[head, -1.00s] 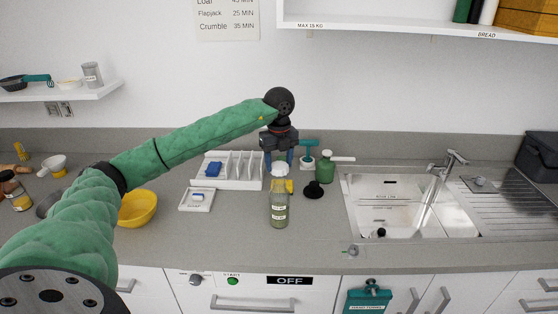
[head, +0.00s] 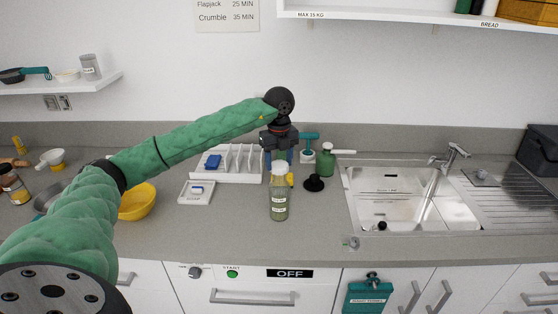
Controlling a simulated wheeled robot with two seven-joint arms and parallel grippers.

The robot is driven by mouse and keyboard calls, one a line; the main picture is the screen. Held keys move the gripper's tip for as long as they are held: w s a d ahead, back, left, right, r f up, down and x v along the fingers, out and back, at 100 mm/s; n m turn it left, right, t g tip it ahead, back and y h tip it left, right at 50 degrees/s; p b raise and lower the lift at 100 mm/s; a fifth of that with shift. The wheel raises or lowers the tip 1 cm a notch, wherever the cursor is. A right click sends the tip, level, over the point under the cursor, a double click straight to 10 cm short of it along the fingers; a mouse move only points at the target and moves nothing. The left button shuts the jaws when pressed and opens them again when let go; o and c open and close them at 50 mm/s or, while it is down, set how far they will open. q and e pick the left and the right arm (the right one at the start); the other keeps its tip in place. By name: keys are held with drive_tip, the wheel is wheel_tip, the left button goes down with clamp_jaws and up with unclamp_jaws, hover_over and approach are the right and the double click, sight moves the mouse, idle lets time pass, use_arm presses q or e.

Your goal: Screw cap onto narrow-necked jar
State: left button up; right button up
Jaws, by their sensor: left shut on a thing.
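The jar (head: 279,203), clear with greenish contents and pale labels, stands upright on the grey worktop near the middle of the head view. The white cap (head: 279,168) is at the top of the jar; I cannot tell whether its thread is engaged. My left gripper (head: 279,157) points down from above, with blue fingers on both sides, and is shut on the cap. The jar's neck is mostly hidden by the cap. My right gripper is not in view.
A black stopper-like object (head: 314,184) and a green pump bottle (head: 325,161) stand right of the jar, before the sink (head: 372,209). A white divided rack (head: 232,179), soap dish (head: 188,198) and yellow bowl (head: 137,202) are left. The worktop in front is clear.

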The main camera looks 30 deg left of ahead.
use_arm(q)
drive_tip(key=shift+f, duration=0.15)
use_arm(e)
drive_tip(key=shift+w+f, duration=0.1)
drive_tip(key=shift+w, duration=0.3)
use_arm(q)
drive_tip(key=shift+f+b, duration=0.9)
drive_tip(key=shift+f, duration=0.25)
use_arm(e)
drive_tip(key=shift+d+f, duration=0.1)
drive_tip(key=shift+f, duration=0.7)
use_arm(q)
drive_tip(key=o, duration=0.8)
drive_tip(key=shift+o, duration=0.2)
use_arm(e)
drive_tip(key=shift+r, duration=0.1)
